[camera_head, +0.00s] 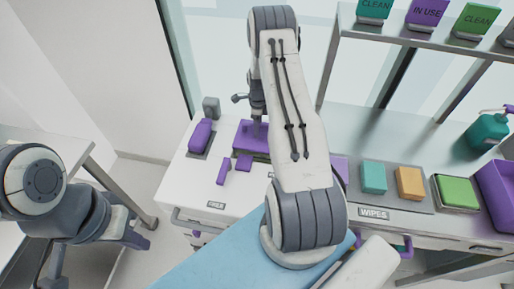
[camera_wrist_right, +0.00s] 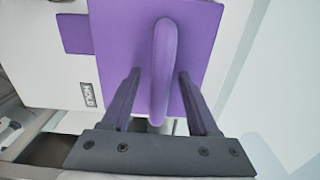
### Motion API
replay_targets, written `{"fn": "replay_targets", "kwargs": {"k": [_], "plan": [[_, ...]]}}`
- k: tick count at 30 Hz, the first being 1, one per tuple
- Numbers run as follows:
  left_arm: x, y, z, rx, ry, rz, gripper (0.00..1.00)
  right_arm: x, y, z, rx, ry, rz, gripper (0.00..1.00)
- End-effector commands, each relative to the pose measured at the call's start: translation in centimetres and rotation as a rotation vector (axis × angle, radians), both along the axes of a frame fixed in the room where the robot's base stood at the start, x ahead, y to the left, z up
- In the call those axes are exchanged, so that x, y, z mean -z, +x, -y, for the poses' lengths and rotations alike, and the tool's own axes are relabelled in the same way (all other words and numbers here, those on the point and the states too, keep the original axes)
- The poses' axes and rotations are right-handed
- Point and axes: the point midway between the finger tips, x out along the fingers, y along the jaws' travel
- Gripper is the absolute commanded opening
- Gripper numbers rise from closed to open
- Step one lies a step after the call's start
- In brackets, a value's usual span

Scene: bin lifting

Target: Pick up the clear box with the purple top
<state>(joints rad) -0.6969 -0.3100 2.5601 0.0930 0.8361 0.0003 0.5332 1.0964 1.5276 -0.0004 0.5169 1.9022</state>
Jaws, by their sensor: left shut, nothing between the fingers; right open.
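A flat purple top with an upright purple handle (camera_wrist_right: 163,70) fills the middle of the right wrist view. In the head view the purple top (camera_head: 248,137) is on the white counter, partly hidden by my right arm; clear box walls cannot be made out. My right gripper (camera_wrist_right: 159,78) is open, with one finger on each side of the handle and visible gaps. In the head view, my right gripper (camera_head: 257,122) is above the purple top, partly hidden by the arm. My left gripper (camera_head: 132,237) is shut and empty at the lower left, away from the box.
Purple items (camera_head: 201,135) lie left of the box. On the right are teal (camera_head: 373,177), orange (camera_head: 409,183) and green (camera_head: 457,191) blocks, a purple bin (camera_head: 497,188) and a teal pump bottle (camera_head: 488,131). A shelf (camera_head: 430,40) with labelled boxes stands behind.

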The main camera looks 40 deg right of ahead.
Motion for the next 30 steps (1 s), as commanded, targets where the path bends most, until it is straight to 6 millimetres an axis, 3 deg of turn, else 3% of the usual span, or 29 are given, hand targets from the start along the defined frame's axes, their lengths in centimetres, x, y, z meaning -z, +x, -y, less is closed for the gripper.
{"fn": "replay_targets", "kwargs": {"k": [14, 15, 19, 20, 30], "plan": [[0.36, 0.00, 0.00, 0.000, 0.000, 0.000, 0.00, 0.32, 0.01, -0.01, 0.000, 0.000, 0.000, 0.61], [0.36, 0.00, 0.00, 0.000, 0.000, 0.000, 0.00, 0.32, 0.01, -0.01, 0.000, 0.000, 0.000, 0.57], [0.36, 0.00, 0.00, 0.000, 0.000, 0.000, 0.00, 0.32, 0.01, -0.01, 0.000, 0.000, 0.000, 0.07], [0.36, 0.00, 0.00, 0.000, 0.000, 0.000, 0.00, 0.32, -0.01, -0.01, 0.000, 0.000, 0.000, 0.00], [0.35, 0.00, 0.00, 0.000, 0.000, 0.000, 0.00, 0.34, -0.03, -0.02, 0.000, 0.001, -0.001, 0.00]]}}
